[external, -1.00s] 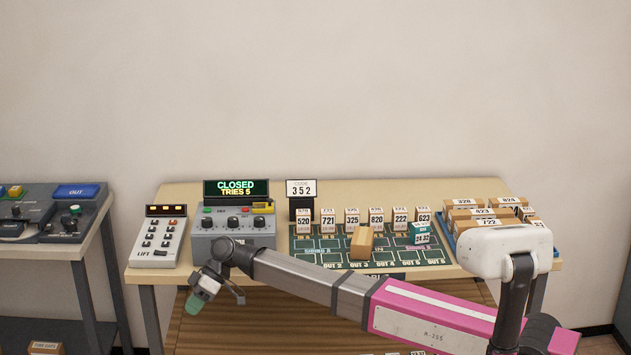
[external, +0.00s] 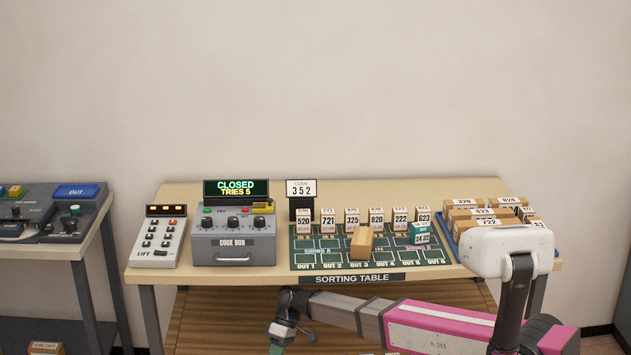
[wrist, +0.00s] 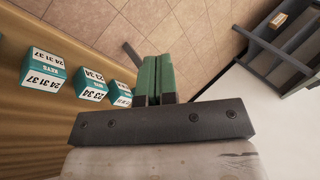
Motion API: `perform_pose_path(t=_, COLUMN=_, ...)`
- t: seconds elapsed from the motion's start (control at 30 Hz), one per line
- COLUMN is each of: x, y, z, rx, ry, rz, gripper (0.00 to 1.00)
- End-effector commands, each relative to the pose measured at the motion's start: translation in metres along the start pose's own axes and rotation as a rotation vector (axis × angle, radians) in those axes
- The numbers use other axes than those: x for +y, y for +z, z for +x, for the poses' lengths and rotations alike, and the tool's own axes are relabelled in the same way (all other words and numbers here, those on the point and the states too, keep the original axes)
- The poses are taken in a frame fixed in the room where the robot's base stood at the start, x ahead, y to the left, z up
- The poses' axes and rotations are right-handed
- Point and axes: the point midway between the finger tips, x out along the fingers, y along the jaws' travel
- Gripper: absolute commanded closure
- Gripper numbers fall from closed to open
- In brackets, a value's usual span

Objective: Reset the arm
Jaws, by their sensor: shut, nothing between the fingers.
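My gripper (external: 277,345) is low in front of the sorting table (external: 470,267), below its front edge, at the bottom of the external view. Its tip is partly cut off by the frame. In the wrist view my gripper (wrist: 158,72) shows two green fingers pressed together with nothing between them. My pink and grey arm reaches left from the right side, below the tabletop.
The code box (external: 235,237) reads "CLOSED TRIES 5"; the lift panel (external: 159,238) stands left of it. A sorting board with several numbered blocks and a parcel tray are to the right. Teal-and-white boxes (wrist: 45,73) lie near my fingers in the wrist view.

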Motion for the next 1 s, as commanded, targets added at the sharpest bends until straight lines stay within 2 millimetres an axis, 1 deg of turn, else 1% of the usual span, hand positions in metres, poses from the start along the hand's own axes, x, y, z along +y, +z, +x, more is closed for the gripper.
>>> perform_pose_path(t=0.03, x=0.015, y=0.015, z=-0.008, rx=0.003, ry=0.011, rz=0.02, gripper=1.0)
perform_pose_path(t=0.1, x=0.033, y=0.031, z=-0.017, rx=0.004, ry=0.026, rz=0.043, gripper=1.0)
perform_pose_path(t=0.27, x=0.071, y=0.068, z=-0.036, rx=0.005, ry=0.057, rz=0.096, gripper=1.0)
perform_pose_path(t=0.4, x=0.101, y=0.103, z=-0.053, rx=0.005, ry=0.083, rz=0.144, gripper=1.0)
perform_pose_path(t=0.57, x=0.132, y=0.146, z=-0.07, rx=0.002, ry=0.111, rz=0.2, gripper=1.0)
perform_pose_path(t=0.77, x=0.166, y=0.205, z=-0.089, rx=-0.004, ry=0.142, rz=0.275, gripper=1.0)
perform_pose_path(t=0.97, x=0.194, y=0.272, z=-0.108, rx=-0.012, ry=0.172, rz=0.359, gripper=1.0)
perform_pose_path(t=1.0, x=0.2, y=0.286, z=-0.112, rx=-0.015, ry=0.178, rz=0.377, gripper=1.0)
